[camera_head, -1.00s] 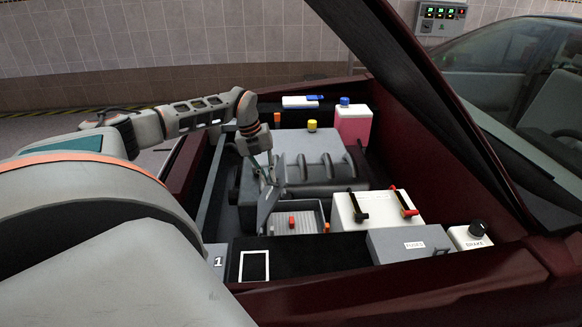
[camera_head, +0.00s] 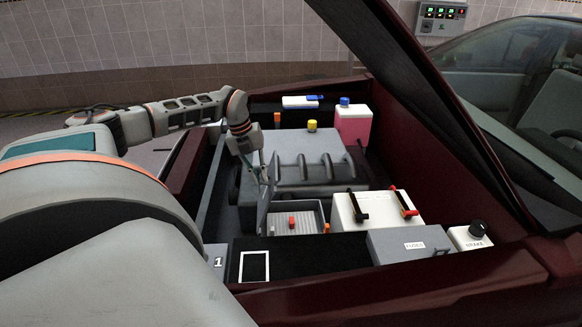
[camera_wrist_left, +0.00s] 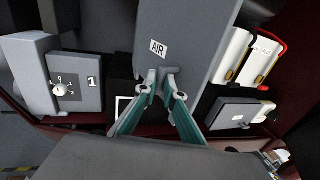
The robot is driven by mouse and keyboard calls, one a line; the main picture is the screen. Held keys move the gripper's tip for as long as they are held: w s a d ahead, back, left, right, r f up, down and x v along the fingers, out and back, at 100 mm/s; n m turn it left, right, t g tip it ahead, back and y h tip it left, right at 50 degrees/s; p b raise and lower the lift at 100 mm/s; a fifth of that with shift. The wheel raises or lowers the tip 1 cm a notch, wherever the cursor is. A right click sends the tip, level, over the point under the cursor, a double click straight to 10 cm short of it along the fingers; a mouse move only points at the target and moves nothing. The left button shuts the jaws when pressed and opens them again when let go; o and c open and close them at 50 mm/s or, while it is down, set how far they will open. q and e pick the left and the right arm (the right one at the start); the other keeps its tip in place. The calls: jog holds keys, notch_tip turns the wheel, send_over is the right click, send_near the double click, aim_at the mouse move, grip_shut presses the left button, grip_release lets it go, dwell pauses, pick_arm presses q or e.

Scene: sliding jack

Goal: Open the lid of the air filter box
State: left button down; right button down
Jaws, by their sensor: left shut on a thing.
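The air filter box (camera_head: 308,212) is a grey box in the engine bay, with its pleated inside showing. Its grey lid (camera_head: 263,212) stands raised and tilted at the box's left side. In the left wrist view the lid (camera_wrist_left: 185,45) shows as a broad grey panel with an "AIR" label. My left gripper (camera_head: 266,180) is at the lid's upper edge. In the wrist view its fingertips (camera_wrist_left: 163,74) are shut on that edge, just below the label. A red block (camera_head: 291,221) shows in the box. My right gripper is not in view.
The grey engine cover (camera_head: 290,155) lies behind the box. A white battery (camera_head: 345,211) with black and red levers and the fuse box (camera_head: 410,243) stand to the right. A panel marked 1 (camera_head: 216,258) is at front left. The raised hood (camera_head: 430,90) slants overhead.

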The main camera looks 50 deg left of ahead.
pick_arm(q)
jog(key=c, duration=1.3)
grip_release()
jog(key=shift+w+r, duration=0.1)
jog(key=shift+w, duration=0.05)
jog(key=shift+o, duration=0.2)
notch_tip(320, 180, up, 3)
jog(key=p, duration=0.2)
jog(key=shift+r+p, duration=0.15)
jog(key=shift+p, duration=0.2)
jog(key=shift+r, duration=2.4)
